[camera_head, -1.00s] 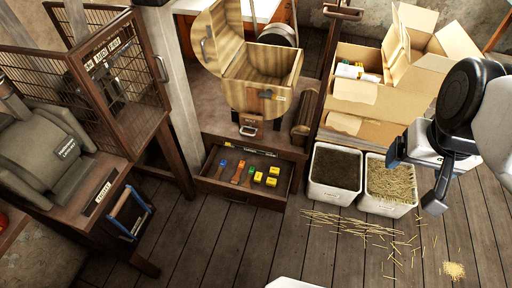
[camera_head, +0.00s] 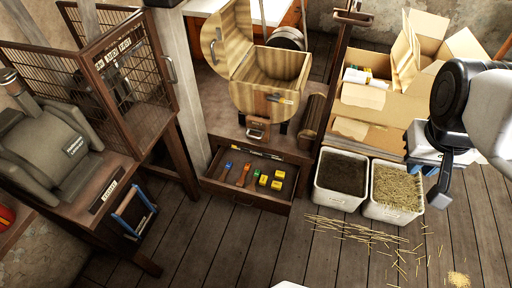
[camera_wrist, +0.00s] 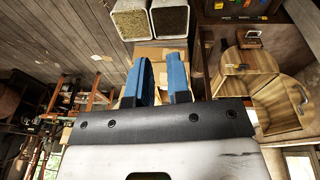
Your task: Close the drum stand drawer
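The drum stand (camera_head: 225,150) is a dark wooden stand with a round-sided wooden drum (camera_head: 268,98) on top, its lid tilted open. Its drawer (camera_head: 240,195) is pulled out below the drum. Inside it lie a blue-tipped tool, an orange-tipped tool and several yellow blocks. My gripper (camera_head: 428,170) is at the right of the head view, well away from the drawer and partly hidden by my arm. In the wrist view, the two blue fingers of my gripper (camera_wrist: 163,78) stand apart with nothing visible between them. The drawer also shows at the wrist view's upper right (camera_wrist: 243,17).
A bin of dark grains (camera_head: 341,200) and a bin of pale pellets (camera_head: 370,215) stand right of the drawer. Cardboard boxes (camera_head: 364,97) are behind them. Pale sticks (camera_head: 350,228) litter the floor. The plank floor before the drawer is clear. A caged bench (camera_head: 100,190) stands left.

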